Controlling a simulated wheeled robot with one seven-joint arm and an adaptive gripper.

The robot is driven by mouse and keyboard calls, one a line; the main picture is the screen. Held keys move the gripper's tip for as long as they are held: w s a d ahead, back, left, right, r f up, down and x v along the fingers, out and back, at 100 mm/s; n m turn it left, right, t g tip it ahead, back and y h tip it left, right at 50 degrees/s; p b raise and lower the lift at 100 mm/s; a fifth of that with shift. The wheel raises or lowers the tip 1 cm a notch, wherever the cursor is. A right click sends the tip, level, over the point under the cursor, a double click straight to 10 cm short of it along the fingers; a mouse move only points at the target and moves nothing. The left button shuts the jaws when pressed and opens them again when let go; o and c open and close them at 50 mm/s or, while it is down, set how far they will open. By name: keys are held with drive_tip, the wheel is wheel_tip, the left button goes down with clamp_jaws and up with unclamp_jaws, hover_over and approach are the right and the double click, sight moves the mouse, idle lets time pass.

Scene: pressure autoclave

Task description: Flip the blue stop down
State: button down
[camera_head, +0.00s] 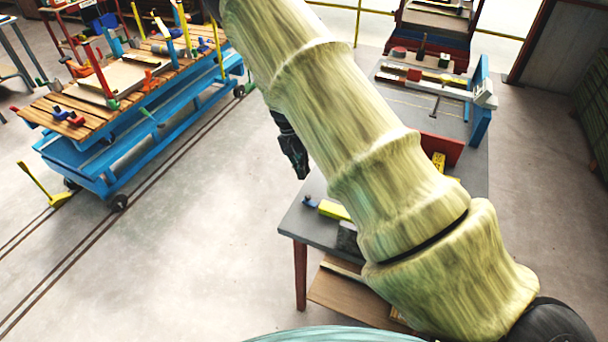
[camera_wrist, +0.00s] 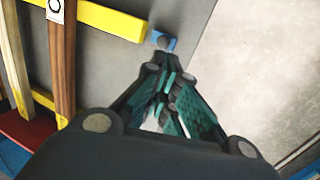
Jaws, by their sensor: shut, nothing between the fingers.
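A small blue stop (camera_head: 310,201) sits at the near left corner of the grey table, by the end of a yellow bar (camera_head: 333,209). In the wrist view the blue stop (camera_wrist: 163,41) shows as a blue piece with a dark round knob, beside the end of the yellow bar (camera_wrist: 112,20). I cannot tell its tilt clearly. My gripper (camera_head: 300,170) hangs above and a little left of the table corner. In the wrist view my gripper (camera_wrist: 163,80) has its teal-padded fingers shut and empty. They point toward the stop, with no clear contact.
The grey table (camera_head: 295,222) carries wooden bars (camera_wrist: 62,60) and a red plate (camera_head: 440,150). My arm hides much of its middle. A blue cart (camera_head: 95,165) with a slatted wooden top stands at the left. Bare floor (camera_head: 200,230) lies between cart and table.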

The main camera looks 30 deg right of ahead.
drive_tip(key=shift+p+v, duration=0.7)
drive_tip(key=shift+v, duration=1.5)
drive_tip(key=shift+w, duration=0.1)
